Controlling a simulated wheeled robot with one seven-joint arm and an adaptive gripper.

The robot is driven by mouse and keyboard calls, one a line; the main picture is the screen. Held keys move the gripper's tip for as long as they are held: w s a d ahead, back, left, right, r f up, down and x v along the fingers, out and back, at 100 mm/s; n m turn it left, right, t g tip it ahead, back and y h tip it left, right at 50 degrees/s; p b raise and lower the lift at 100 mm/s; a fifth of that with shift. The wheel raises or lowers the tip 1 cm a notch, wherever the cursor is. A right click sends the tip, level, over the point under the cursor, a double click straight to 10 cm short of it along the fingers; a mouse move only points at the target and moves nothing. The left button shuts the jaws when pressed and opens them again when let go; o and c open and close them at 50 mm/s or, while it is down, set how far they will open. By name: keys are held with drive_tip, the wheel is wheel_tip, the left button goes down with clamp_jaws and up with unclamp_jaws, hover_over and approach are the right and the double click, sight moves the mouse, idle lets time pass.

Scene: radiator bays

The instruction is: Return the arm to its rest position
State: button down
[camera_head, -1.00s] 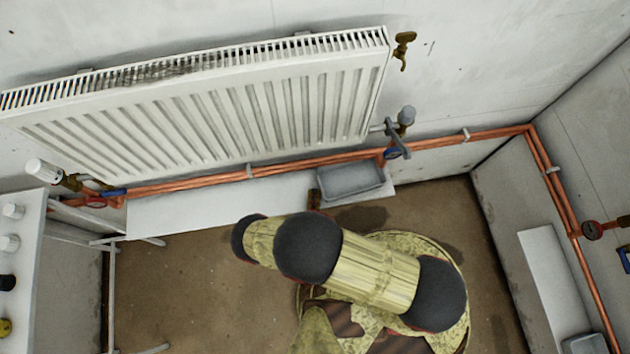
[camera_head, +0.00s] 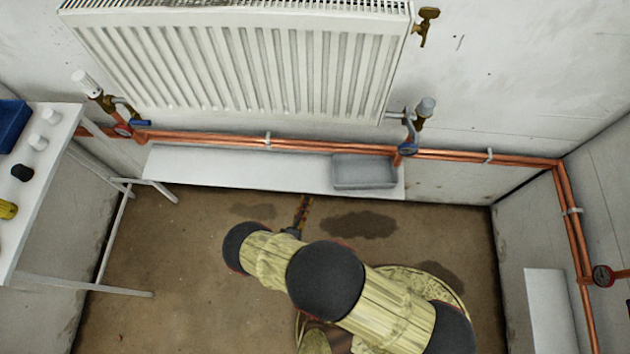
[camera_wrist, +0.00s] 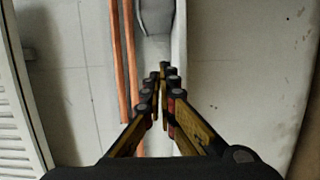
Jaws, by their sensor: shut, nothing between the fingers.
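My arm, in yellow covers with black joints, bends over the floor in the lower middle of the head view. My gripper (camera_wrist: 163,72) shows in the wrist view with its fingertips together and nothing between them. It points toward the wall pipes, the white shelf and a grey tray (camera_wrist: 155,15). In the head view a small dark part of my gripper (camera_head: 303,205) shows beyond the arm, below the shelf edge; the rest is hidden behind the arm.
A white radiator (camera_head: 240,60) hangs on the wall above copper pipes (camera_head: 300,146) with valves. A white shelf (camera_head: 240,168) holds the grey tray (camera_head: 364,172). A white table (camera_head: 40,150) with small parts stands at left. Brown floor (camera_head: 170,240) is clear left of my arm.

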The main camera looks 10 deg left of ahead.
drive_tip(key=shift+s, duration=0.1)
drive_tip(key=s+d+f+n+g+h, duration=0.2)
drive_tip(key=d+n+h, duration=0.25)
drive_tip(key=d, duration=0.45)
drive_tip(key=s+d+r+m+g+h, duration=0.2)
drive_tip(key=s+d+r+g+h, duration=0.1)
drive_tip(key=d+r+g+h, duration=0.3)
drive_tip(key=s+d+r+m+g+y+p, duration=0.15)
drive_tip(key=r+m+g+y, duration=0.35)
drive_tip(key=r, duration=1.2)
drive_tip(key=s+d+r+m+g+y+p, duration=0.1)
drive_tip(key=d+r+m+g+y+p, duration=0.35)
drive_tip(key=r, duration=1.35)
drive_tip(key=d+r+m+t, duration=0.1)
drive_tip(key=d+r+m, duration=0.2)
drive_tip(key=r, duration=0.4)
drive_tip(key=d+r+m+t+y, duration=0.1)
drive_tip(key=d+r+m+t, duration=0.1)
drive_tip(key=d+r, duration=0.3)
drive_tip(key=d+r+m+t+y, duration=0.1)
drive_tip(key=d+r+m, duration=0.3)
drive_tip(key=r, duration=0.7)
drive_tip(key=shift+s+r+m+t, duration=0.2)
drive_tip(key=shift+r+m+t, duration=0.05)
drive_tip(key=shift+m+t, duration=0.35)
